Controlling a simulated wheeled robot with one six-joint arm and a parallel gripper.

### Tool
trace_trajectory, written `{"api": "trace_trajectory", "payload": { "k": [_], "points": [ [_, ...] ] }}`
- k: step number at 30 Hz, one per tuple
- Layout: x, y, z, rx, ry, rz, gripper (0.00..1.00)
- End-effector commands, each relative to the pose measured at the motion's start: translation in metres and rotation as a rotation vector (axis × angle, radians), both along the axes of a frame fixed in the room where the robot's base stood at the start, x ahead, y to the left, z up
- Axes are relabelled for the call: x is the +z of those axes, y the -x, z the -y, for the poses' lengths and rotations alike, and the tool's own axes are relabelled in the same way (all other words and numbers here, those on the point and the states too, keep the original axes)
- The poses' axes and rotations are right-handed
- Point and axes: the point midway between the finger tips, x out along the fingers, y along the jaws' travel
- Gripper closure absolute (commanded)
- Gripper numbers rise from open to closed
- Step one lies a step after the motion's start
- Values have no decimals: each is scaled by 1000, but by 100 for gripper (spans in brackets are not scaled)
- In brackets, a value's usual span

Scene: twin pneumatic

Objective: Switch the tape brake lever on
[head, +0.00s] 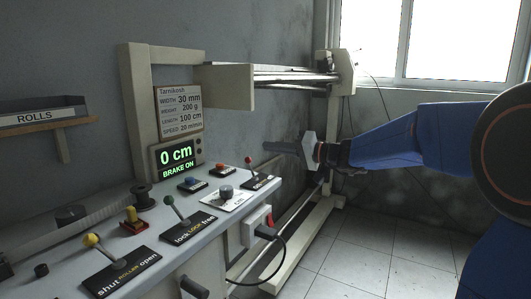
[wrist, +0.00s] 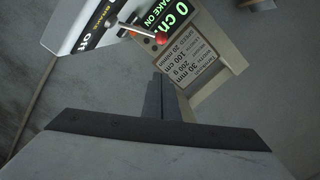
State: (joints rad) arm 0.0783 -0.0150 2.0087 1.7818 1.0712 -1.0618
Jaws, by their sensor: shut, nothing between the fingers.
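The brake lever is a thin metal stick with a red knob (head: 248,160) on a black label plate at the far right end of the console. In the head view it leans slightly left. In the wrist view its red knob (wrist: 161,38) and stick show above the fingertips, beside a plate (wrist: 97,28) with partly readable lettering. The display (head: 176,157) reads "0 cm" and "BRAKE ON". My gripper (head: 268,146) is shut and empty, its dark fingers pointing left, to the right of the knob in the picture. In the wrist view the shut fingers (wrist: 168,80) appear apart from the knob.
Other levers stand on the console: a yellow-knobbed roller lever (head: 92,241) and a green-knobbed lock lever (head: 170,201). A dial (head: 226,192) and blue and orange buttons sit near the brake lever. A beige frame (head: 330,110) rises behind. Tiled floor is clear at lower right.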

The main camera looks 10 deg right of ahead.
Motion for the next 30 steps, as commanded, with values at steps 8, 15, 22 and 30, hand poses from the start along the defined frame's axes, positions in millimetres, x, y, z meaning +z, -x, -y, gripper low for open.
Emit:
{"api": "trace_trajectory", "payload": {
  "k": [8,15,22,30],
  "points": [
    [3,27,39,-3,-1,3,100],
    [3,42,60,-3,0,1,100],
    [3,47,66,0,-1,2,100],
    [3,47,66,0,1,1,100]
  ]
}}
